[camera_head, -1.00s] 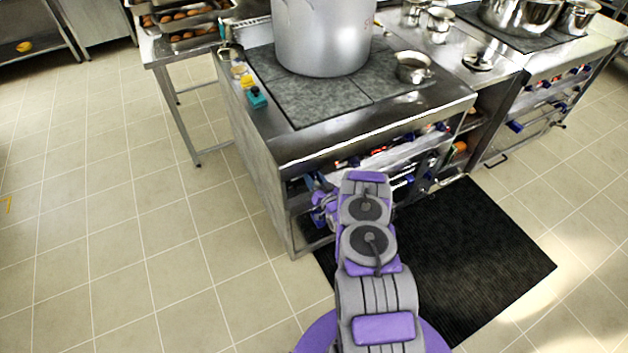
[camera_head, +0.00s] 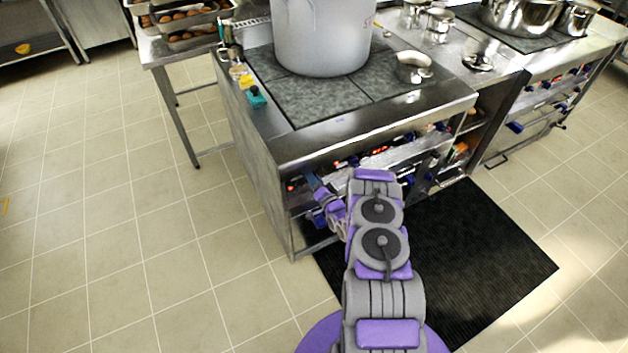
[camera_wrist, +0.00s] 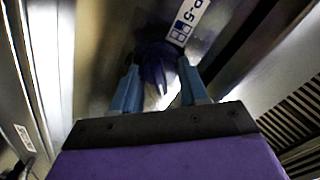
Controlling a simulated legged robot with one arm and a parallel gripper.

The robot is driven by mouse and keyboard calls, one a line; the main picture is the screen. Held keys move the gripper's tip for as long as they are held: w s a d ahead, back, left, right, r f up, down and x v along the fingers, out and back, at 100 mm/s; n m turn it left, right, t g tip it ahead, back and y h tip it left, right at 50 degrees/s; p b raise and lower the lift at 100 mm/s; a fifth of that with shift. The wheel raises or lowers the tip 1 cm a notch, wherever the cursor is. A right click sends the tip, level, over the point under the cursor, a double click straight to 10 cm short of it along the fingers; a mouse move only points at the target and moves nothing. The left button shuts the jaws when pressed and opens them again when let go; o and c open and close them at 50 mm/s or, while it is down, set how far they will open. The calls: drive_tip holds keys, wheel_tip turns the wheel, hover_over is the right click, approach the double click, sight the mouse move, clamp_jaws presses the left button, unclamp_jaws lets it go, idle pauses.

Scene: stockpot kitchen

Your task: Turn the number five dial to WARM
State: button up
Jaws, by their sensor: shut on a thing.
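In the wrist view, the number five dial (camera_wrist: 153,66) is a dark blue knob on the metal stove front. The blue fingers of my gripper (camera_wrist: 158,80) lie on either side of it and are shut on it. A white label (camera_wrist: 187,22) reading P-5 with blue squares is beside the dial. The dial's pointer and the WARM mark cannot be made out. In the head view, my gripper (camera_head: 316,186) is at the left part of the stove's front panel, and the dial cannot be told apart there.
A large grey stockpot (camera_head: 322,35) stands on the stove top (camera_head: 300,95), with a small metal pot (camera_head: 412,68) to its right. Red lights and other knobs line the front panel. A black mat (camera_head: 470,250) lies on the floor. The tiled floor at left is clear.

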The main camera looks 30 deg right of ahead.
drive_tip(key=shift+d, duration=0.15)
drive_tip(key=o, duration=1)
drive_tip(key=shift+s+d+f+p, duration=0.15)
drive_tip(key=shift+s+p, duration=0.95)
drive_tip(key=shift+s, duration=3.25)
drive_tip(key=shift+s+d+r+p, duration=0.2)
drive_tip(key=shift+s+p, duration=0.9)
drive_tip(key=shift+s, duration=3.25)
drive_tip(key=shift+w, duration=0.1)
